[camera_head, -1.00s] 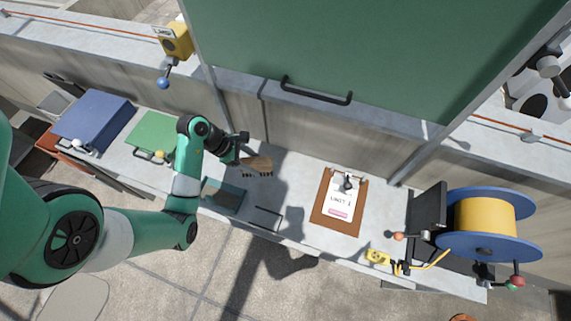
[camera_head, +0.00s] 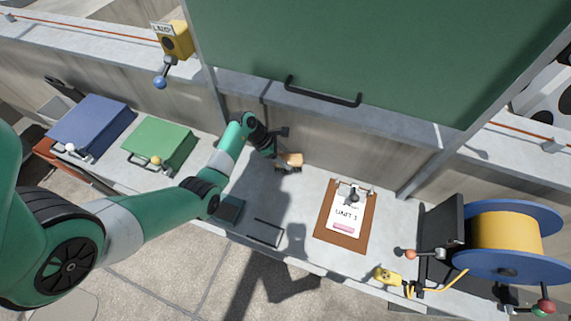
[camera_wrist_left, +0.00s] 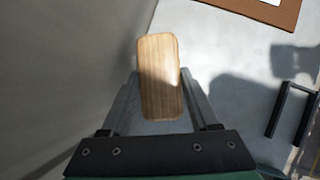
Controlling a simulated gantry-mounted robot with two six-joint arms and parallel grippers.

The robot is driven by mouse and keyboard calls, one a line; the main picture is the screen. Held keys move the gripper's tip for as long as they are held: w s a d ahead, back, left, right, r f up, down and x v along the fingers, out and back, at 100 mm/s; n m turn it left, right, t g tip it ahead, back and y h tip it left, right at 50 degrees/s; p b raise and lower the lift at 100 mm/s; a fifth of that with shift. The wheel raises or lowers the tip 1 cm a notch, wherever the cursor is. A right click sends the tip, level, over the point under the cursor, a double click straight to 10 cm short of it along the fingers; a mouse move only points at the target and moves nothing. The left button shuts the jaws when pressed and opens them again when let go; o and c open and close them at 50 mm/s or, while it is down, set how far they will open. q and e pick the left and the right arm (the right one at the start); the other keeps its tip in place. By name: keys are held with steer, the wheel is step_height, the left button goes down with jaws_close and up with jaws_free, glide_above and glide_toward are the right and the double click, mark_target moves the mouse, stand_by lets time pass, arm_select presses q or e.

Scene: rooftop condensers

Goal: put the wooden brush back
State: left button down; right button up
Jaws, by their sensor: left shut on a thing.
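The wooden brush (camera_head: 291,160) is in my left gripper (camera_head: 279,147) in the head view, near the back wall and left of the clipboard. In the left wrist view, its pale wooden back (camera_wrist_left: 158,75) lies between the two fingers of my left gripper (camera_wrist_left: 160,100), which are shut on it. The brush is above the grey counter; its exact height is hard to tell. Its bristles are mostly hidden. My right gripper is not in view.
A clipboard (camera_head: 361,222) lies on the counter (camera_head: 304,205) to the right. A dark tray-like piece (camera_head: 229,209) and a black bar handle (camera_head: 266,232) are at the front. Blue (camera_head: 92,122) and green boxes (camera_head: 160,142) stand left, a yellow cable reel (camera_head: 505,238) right.

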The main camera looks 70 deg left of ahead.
arm_select(q)
steer(key=shift+f+b, duration=0.5)
steer(key=shift+f, duration=1.1)
steer(key=shift+f, duration=0.1)
steer(key=shift+c, duration=0.6)
jaws_free()
steer(key=p+v, duration=0.4)
steer(key=v, duration=0.8)
